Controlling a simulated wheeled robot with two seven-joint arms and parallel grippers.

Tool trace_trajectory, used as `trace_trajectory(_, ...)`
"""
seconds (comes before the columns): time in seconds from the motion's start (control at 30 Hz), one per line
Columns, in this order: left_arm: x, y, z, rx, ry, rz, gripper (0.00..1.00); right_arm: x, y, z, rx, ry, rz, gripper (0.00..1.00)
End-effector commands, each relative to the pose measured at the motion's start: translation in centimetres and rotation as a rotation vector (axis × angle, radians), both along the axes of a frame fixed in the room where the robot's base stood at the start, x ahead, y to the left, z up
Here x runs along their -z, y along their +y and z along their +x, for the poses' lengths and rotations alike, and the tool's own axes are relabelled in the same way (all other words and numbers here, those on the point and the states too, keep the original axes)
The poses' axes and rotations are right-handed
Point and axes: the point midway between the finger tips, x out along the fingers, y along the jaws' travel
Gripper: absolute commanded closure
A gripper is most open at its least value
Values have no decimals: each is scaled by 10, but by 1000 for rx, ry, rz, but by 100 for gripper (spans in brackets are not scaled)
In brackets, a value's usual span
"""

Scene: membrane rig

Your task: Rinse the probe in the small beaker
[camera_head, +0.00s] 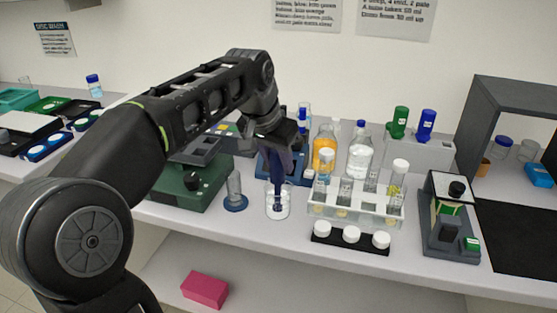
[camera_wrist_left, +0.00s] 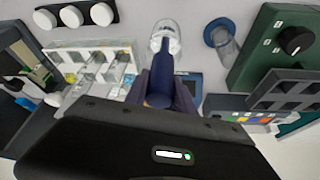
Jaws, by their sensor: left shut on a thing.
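A dark blue probe (camera_wrist_left: 160,62) is held in my left gripper (camera_head: 281,150), whose jaws are shut on it. The probe points down, and its lower end is inside the small clear beaker (camera_head: 278,208) on the bench. The beaker also shows in the left wrist view (camera_wrist_left: 175,42), around the probe's tip. Whether the tip touches the beaker's bottom or wall I cannot tell. My right gripper is not in view.
A glass cylinder on a blue base (camera_head: 235,203) stands just left of the beaker. A clear rack with tubes (camera_head: 350,208) and a black strip with white caps (camera_head: 351,236) are to the right. A green instrument (camera_head: 190,185) stands behind left. Bottles (camera_head: 360,155) stand behind.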

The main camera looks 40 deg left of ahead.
Motion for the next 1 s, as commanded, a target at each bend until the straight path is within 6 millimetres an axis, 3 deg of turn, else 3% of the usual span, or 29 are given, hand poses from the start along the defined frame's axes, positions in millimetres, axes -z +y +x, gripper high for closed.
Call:
trace_trajectory(0.33, -9, 0, 0, 0, -1, 0, 99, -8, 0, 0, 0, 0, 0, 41)
trace_trajectory(1.0, -82, 0, 0, 1, -1, 0, 99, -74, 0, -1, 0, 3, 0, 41)
